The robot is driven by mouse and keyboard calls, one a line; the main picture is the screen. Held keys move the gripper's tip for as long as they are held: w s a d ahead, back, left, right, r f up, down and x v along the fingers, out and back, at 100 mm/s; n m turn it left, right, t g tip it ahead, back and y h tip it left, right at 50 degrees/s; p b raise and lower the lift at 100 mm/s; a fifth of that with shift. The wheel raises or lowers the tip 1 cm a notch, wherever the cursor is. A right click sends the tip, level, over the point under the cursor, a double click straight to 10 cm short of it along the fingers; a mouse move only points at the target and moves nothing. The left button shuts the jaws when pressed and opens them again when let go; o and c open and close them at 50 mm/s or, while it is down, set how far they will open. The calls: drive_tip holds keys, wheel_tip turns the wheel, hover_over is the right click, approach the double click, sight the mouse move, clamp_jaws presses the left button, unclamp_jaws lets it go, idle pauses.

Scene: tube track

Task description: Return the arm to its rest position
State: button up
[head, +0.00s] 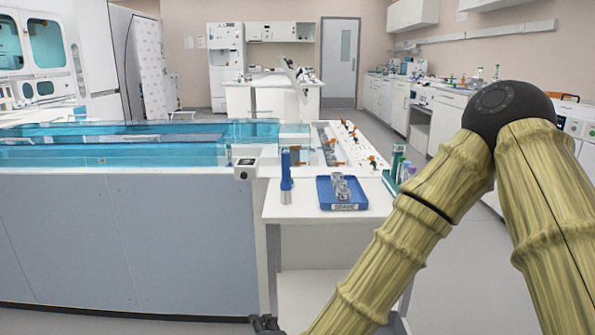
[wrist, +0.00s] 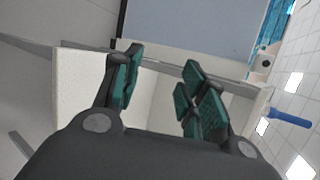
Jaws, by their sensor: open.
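My arm, with its yellow-green ribbed links, bends at a dark elbow on the right of the head view and reaches down to the bottom edge. My gripper (wrist: 160,90) shows in the wrist view with its green-padded fingers spread apart and nothing between them. In the head view only a dark bit of the gripper (head: 266,325) shows at the bottom edge, in front of the white side table. The rest of it is out of that view.
The white side table (head: 290,206) holds a blue tray (head: 325,199) with clear cups and a standing blue cylinder (head: 286,180). A long water tank (head: 110,150) stands left. Open floor (head: 455,250) lies right.

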drive_tip(key=s+d+f+n+g+h, duration=0.1)
drive_tip(key=s+d+f+n+g, duration=0.3)
drive_tip(key=d+f, duration=0.55)
drive_tip(key=s+d+f+n+g+h, duration=0.15)
drive_tip(key=s+d+f+n, duration=0.45)
drive_tip(key=f, duration=0.9)
drive_tip(key=s+d+f+n+g+h, duration=0.1)
drive_tip(key=s+d+f+n+g, duration=0.2)
drive_tip(key=s+d+f, duration=0.5)
drive_tip(key=s+d+f+n+g+h, duration=0.1)
drive_tip(key=s+d+f+n+g, duration=0.2)
drive_tip(key=s+d, duration=0.55)
wheel_tip(320, 180, up, 32)
drive_tip(key=s+a+p, duration=0.1)
drive_tip(key=p, duration=3.1)
drive_tip(key=shift+a, duration=0.3)
